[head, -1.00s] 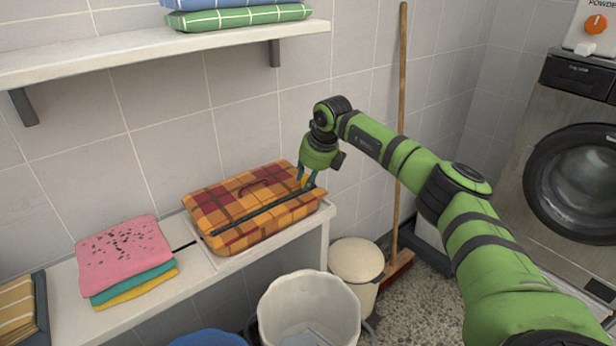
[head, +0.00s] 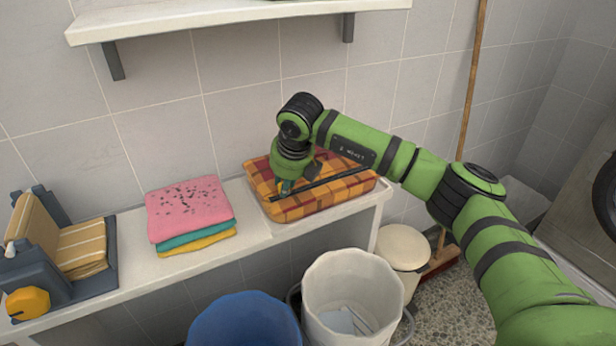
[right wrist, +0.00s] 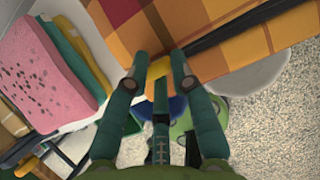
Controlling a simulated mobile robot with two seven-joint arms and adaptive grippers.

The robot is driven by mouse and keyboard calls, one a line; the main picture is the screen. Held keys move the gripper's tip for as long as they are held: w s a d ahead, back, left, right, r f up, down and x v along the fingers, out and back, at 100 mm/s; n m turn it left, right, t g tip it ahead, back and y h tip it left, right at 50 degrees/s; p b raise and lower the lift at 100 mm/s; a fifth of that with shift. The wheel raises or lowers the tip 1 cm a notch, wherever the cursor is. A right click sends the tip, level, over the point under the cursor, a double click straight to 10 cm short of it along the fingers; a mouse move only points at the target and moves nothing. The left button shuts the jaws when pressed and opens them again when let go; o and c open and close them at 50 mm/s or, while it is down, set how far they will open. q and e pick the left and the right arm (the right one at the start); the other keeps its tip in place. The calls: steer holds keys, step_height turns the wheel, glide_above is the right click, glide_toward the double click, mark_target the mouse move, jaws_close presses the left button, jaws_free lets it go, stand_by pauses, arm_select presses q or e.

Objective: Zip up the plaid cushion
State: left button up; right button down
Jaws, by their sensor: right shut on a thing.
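My right gripper (head: 285,188) is at the cushion's left end, by the strip's left end. In the right wrist view its fingers (right wrist: 158,78) are closed around a small yellow piece (right wrist: 159,67), seemingly the zip pull, against the cushion's edge. Whether the zip's teeth are joined cannot be told. My left gripper is not in view.
A stack of folded towels (head: 190,210), pink on top, lies left of the cushion. A grey stand with a striped yellow cloth (head: 82,250) is farther left. A white bin (head: 350,290) and a blue bin (head: 243,325) stand in front below. A shelf (head: 230,18) hangs above.

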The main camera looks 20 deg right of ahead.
steer(key=shift+a, duration=0.6)
steer(key=shift+a, duration=0.1)
steer(key=c, duration=1)
jaws_free()
steer(key=shift+d, duration=0.2)
